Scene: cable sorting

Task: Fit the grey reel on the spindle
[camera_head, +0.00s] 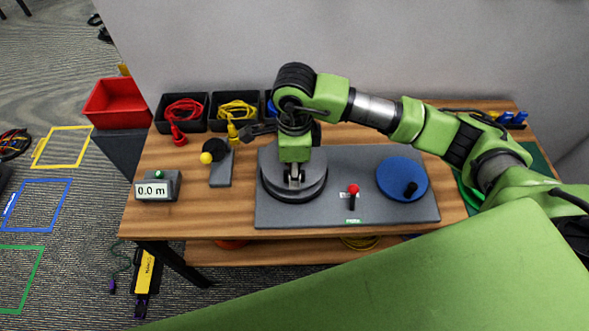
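The grey reel (310,192) is a dark round disc at the left part of the grey base plate (340,212) on the wooden bench. My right gripper (294,181) points down over the middle of the reel, with its fingertips at the hub. The view does not show whether the fingers grip the hub or only stand around it. The spindle is not visible; the reel and gripper cover that spot. I cannot tell whether the reel rests on the plate or is held just above it. My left gripper is not in view.
A blue disc (400,175) with a black knob is on the plate's right. A red-knobbed lever (353,190) stands between. A meter reading 0.0 m (157,187) is at left. Black bins with red cable (183,110) and yellow cable (236,108) line the back.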

